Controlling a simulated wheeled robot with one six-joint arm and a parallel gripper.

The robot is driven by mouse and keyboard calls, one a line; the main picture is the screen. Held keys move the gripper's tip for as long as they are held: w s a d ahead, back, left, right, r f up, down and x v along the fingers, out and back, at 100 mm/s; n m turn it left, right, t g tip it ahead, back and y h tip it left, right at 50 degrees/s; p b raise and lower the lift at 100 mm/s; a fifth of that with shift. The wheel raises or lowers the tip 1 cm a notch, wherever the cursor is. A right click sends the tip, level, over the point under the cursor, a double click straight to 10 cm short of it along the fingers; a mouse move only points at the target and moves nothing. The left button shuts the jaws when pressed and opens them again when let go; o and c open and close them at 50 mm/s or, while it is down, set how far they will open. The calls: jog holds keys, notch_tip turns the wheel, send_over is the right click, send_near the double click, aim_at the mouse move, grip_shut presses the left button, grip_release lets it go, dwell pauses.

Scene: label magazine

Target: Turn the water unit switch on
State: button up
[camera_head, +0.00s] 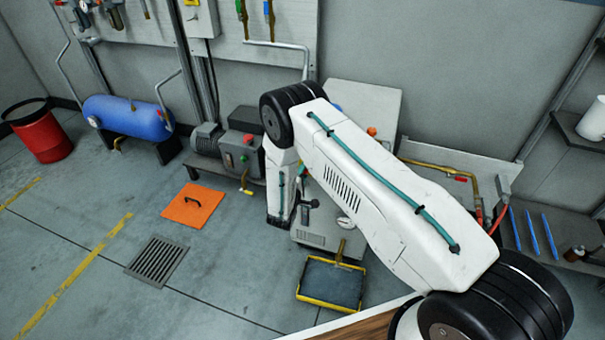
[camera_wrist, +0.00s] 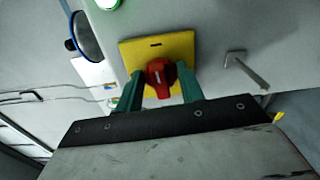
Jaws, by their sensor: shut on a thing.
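A red rotary switch knob (camera_wrist: 160,71) sits on a square yellow plate (camera_wrist: 183,46) on a grey panel in the wrist view. My gripper (camera_wrist: 160,78) has its two green fingers on either side of the knob and is shut on it. The knob's grip runs roughly up and down the picture, towards my wrist. In the head view my white arm bends down in front of a grey unit (camera_head: 372,103), and my fingers and the switch cannot be made out there.
A bent metal handle (camera_wrist: 246,70) sticks out right of the plate, and a round dark-rimmed part (camera_wrist: 85,37) is at the left. On the floor are an orange plate (camera_head: 193,205), a drain grate (camera_head: 157,259) and a yellow-edged tray (camera_head: 331,284). A blue tank (camera_head: 125,116) stands left.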

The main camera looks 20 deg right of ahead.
jog(key=shift+m, duration=0.6)
jog(key=o, duration=1)
jog(key=shift+c, duration=0.2)
jog(key=v, duration=0.7)
jog(key=shift+s+a, duration=0.25)
